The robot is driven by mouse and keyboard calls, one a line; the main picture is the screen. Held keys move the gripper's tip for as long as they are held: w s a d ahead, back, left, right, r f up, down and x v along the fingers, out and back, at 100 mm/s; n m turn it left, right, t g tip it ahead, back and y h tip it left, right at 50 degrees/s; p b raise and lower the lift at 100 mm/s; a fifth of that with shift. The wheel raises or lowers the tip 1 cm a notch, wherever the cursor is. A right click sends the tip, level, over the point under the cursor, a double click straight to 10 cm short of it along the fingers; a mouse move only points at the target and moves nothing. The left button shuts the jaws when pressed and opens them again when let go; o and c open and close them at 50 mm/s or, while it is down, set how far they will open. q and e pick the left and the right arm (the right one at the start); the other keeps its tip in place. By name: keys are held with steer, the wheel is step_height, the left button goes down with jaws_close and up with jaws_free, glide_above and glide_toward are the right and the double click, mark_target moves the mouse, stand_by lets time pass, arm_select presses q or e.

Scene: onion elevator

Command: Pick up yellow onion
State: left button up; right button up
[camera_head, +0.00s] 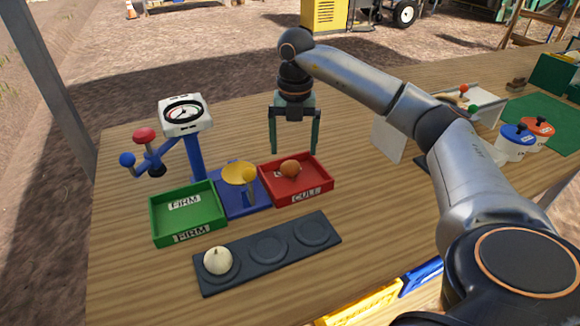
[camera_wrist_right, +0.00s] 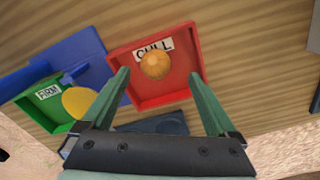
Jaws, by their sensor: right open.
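An orange-brown onion (camera_head: 290,169), the likely yellow onion, lies in the red CULL tray (camera_head: 312,195). It also shows in the right wrist view (camera_wrist_right: 156,65), near the CULL label and beyond my fingertips. My right gripper (camera_head: 294,150) is open and empty, pointing down above the back of the red tray. Its two fingers (camera_wrist_right: 160,76) are spread wide and do not touch the onion. A pale white onion (camera_head: 218,261) sits in the left recess of the dark tray (camera_head: 270,273). My left gripper is not in view.
A green FIRM tray (camera_head: 205,200) is empty. A blue stand with a dial gauge (camera_head: 185,113) and a yellow pan (camera_head: 236,172) stands beside the red tray. White tubs with blue (camera_head: 517,133) and orange lids stand at the right. The table's back middle is clear.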

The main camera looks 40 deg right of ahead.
mark_target(290, 161)
steer(key=f, duration=0.3)
steer(key=f+b, duration=0.1)
steer(key=shift+a+f, duration=0.35)
steer(key=shift+w+f, duration=0.1)
steer(key=shift+f, duration=0.15)
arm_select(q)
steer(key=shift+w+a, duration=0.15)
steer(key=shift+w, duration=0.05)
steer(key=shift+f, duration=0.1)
arm_select(e)
steer(key=c, duration=0.8)
steer(key=shift+r, duration=0.1)
steer(key=c, duration=0.7)
steer(key=shift+o, duration=0.2)
step_height(290, 161, up, 10)
steer(key=shift+p, duration=1)
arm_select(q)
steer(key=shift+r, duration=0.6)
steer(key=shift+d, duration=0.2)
